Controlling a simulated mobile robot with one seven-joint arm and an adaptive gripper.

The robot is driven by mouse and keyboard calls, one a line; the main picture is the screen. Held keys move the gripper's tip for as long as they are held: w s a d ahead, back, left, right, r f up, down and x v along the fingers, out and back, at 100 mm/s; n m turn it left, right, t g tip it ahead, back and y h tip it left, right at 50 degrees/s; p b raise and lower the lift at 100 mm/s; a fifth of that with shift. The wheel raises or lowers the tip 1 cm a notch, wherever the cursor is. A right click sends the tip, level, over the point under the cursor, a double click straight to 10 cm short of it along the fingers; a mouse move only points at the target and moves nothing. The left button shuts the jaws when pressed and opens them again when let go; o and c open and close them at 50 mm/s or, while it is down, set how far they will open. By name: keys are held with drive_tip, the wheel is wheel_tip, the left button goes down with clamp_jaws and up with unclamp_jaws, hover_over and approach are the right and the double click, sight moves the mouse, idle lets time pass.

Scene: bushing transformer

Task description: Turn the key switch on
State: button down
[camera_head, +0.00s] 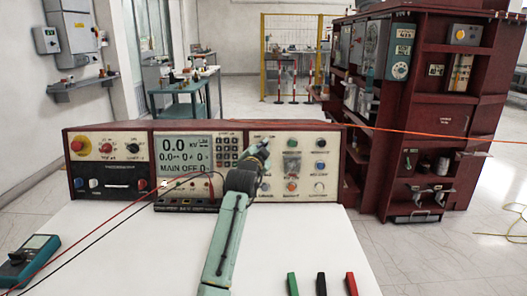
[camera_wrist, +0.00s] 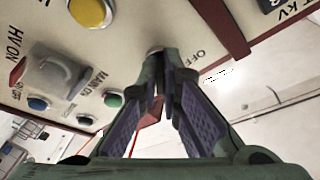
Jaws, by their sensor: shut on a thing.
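The key switch (camera_wrist: 155,50) shows in the wrist view as a small light round part on the cream panel, close to the printed word OFF. My gripper (camera_wrist: 160,72) is at the panel with its fingertips closed on it. The fingers hide most of the key and its exact angle. A small red piece shows between the fingers, below the tips. In the head view my gripper (camera_head: 262,152) reaches the upper left of the console's right panel and covers the switch. The console (camera_head: 202,128) has a screen (camera_head: 183,155) reading 0.0 kV and MAIN OFF.
Near my gripper are a yellow button (camera_wrist: 90,12), a clear guard (camera_wrist: 50,67), a green button (camera_wrist: 113,98) and a blue button (camera_wrist: 38,103). Red and black leads (camera_head: 110,225) cross the white table (camera_head: 330,240). A teal meter (camera_head: 28,260) lies at left.

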idle(0.4)
drive_tip(key=c, duration=1.8)
unclamp_jaws()
drive_tip(key=v, duration=1.2)
drive_tip(key=shift+r, duration=0.1)
